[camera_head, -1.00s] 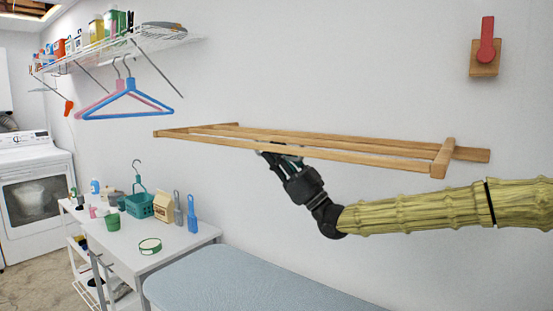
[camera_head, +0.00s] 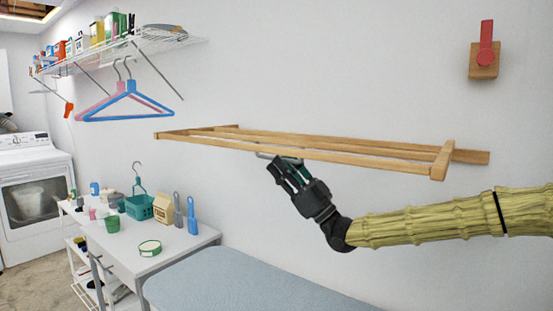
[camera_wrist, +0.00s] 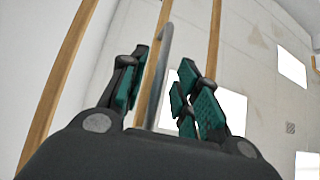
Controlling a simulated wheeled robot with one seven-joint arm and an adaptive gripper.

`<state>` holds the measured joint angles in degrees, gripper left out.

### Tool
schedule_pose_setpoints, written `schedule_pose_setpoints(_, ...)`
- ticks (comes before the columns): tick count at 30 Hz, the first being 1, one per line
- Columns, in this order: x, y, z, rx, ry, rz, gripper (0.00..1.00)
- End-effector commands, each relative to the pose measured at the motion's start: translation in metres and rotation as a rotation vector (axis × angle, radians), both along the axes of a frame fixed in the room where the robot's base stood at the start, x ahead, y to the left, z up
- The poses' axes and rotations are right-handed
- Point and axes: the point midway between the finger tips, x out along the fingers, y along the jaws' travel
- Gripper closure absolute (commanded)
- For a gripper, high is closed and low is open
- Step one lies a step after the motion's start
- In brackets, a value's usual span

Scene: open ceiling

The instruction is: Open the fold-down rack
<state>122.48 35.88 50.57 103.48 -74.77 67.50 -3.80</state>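The wooden fold-down rack (camera_head: 375,164) is swung out from the wall and stands about level, its slats running lengthwise. A small grey metal handle (camera_head: 265,155) hangs under its front rail, and its bar also shows in the wrist view (camera_wrist: 157,75). My gripper (camera_head: 284,166) is just below the front rail by the handle. In the wrist view my gripper (camera_wrist: 163,85) has its green-padded fingers spread. The bar lies between them in the picture, with gaps on both sides. Part of the handle is hidden behind the fingers in the head view.
A padded blue board (camera_head: 240,280) lies below the rack. A white table (camera_head: 180,244) with several small items stands at the left, under a wire shelf (camera_head: 150,37) with hangers. A red piece on a wooden block (camera_head: 484,72) is on the wall at the upper right.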

Motion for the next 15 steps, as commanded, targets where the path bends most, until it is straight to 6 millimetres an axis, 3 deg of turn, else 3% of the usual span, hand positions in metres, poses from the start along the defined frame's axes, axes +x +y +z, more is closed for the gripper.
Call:
schedule_pose_setpoints(6, -0.013, -0.027, -0.029, -0.001, 0.002, -0.001, 0.68)
schedule_pose_setpoints(15, -0.025, -0.05, -0.055, -0.001, -0.001, 0.001, 0.68)
